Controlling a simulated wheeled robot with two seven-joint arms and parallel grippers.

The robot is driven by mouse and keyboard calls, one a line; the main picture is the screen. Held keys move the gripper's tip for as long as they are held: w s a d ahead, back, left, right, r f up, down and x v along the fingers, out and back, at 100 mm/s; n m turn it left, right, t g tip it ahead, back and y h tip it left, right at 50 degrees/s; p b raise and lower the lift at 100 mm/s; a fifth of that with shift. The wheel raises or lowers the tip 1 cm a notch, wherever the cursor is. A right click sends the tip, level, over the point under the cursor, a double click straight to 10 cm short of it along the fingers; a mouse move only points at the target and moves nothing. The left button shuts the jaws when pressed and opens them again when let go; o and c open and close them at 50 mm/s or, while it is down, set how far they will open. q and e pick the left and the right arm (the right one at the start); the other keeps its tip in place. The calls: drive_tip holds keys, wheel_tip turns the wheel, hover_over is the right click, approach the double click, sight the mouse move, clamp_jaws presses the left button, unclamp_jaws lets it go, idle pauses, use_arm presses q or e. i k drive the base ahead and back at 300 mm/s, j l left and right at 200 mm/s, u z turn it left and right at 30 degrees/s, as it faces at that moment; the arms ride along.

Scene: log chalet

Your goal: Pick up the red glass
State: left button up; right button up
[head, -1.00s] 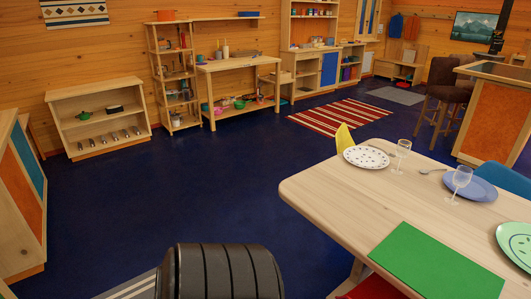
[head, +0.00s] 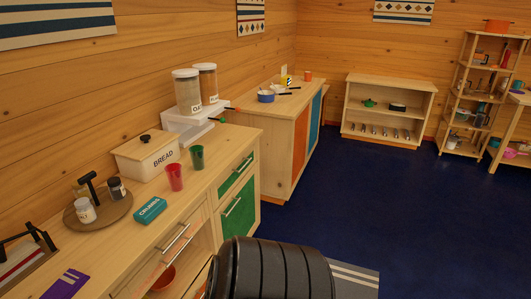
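The red glass (head: 174,177) stands upright on the wooden counter (head: 222,150) at the left of the head view. It is in front of the bread box (head: 147,155). A green glass (head: 197,157) stands just behind it and to the right, apart from it. Neither of my grippers shows in the head view. Nothing is seen touching the red glass.
A teal box (head: 150,210) and a round tray (head: 121,208) with jars are left of the glass. Tall canisters (head: 187,90) stand behind on a white stand. A drawer or door below stands open, showing a red bowl (head: 163,278). The blue floor (head: 350,200) is clear.

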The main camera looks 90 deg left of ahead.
sight(175, 178)
drive_tip(key=u, duration=5)
drive_tip(key=z, duration=1.5)
drive_tip(key=i+l, duration=0.55)
drive_tip(key=l, duration=0.15)
drive_tip(key=i+l, duration=0.6)
drive_tip(key=l, duration=0.1)
